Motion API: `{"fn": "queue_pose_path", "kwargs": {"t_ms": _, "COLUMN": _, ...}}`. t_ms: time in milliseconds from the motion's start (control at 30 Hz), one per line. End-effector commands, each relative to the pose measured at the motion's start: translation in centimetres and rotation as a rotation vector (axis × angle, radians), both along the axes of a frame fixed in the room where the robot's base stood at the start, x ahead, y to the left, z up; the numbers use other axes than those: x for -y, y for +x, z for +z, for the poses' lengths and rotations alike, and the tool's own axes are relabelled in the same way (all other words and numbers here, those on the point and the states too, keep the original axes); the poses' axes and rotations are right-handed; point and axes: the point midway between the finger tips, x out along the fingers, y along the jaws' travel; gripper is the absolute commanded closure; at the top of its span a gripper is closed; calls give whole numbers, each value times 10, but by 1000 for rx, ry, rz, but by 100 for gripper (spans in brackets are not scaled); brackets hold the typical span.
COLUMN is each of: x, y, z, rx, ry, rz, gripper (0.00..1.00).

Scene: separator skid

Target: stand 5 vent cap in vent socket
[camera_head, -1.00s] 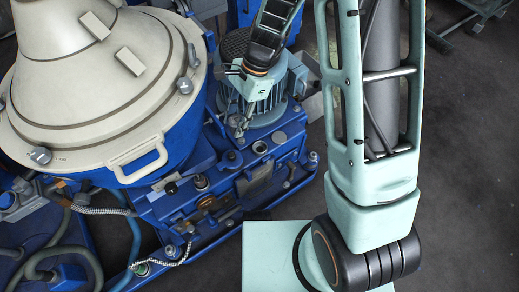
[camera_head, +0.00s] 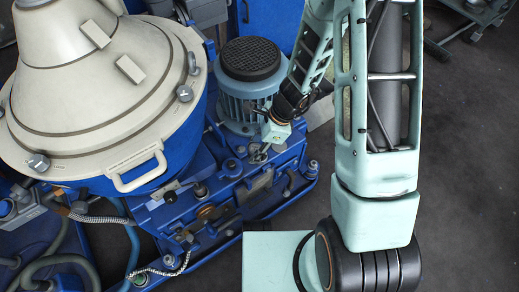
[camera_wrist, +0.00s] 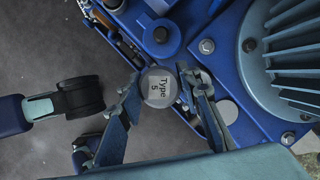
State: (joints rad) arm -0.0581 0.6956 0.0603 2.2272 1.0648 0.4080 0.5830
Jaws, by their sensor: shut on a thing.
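The vent cap (camera_wrist: 159,90) is a small grey round piece with a "Type 5" label on its top, seen in the middle of the wrist view. My gripper (camera_wrist: 160,84) is shut on it, one finger on each side. In the head view my gripper (camera_head: 259,153) is low over the blue skid deck, in front of the motor; the cap is too small to make out there. I cannot tell which fitting is the vent socket; it may be hidden under the cap and fingers.
The ribbed blue motor (camera_head: 248,85) stands close behind my gripper. The large cream separator bowl (camera_head: 85,110) with its handle is to the left. In the wrist view a plain grey disc (camera_wrist: 227,111) and a round blue fitting (camera_wrist: 158,37) lie near the cap.

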Motion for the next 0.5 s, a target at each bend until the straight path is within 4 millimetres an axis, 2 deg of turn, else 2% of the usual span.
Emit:
{"fn": "queue_pose_path", "kwargs": {"t_ms": 33, "x": 3, "y": 13, "z": -8, "rx": 2, "ry": -1, "rz": 1, "gripper": 96}}
{"fn": "queue_pose_path", "kwargs": {"t_ms": 100, "x": 6, "y": 23, "z": -26, "rx": -3, "ry": 0, "rz": 1, "gripper": 96}}
{"fn": "queue_pose_path", "kwargs": {"t_ms": 200, "x": 10, "y": 37, "z": -42, "rx": -2, "ry": 0, "rz": 1, "gripper": 96}}
{"fn": "queue_pose_path", "kwargs": {"t_ms": 500, "x": 15, "y": 54, "z": -60, "rx": -1, "ry": 1, "rz": 0, "gripper": 96}}
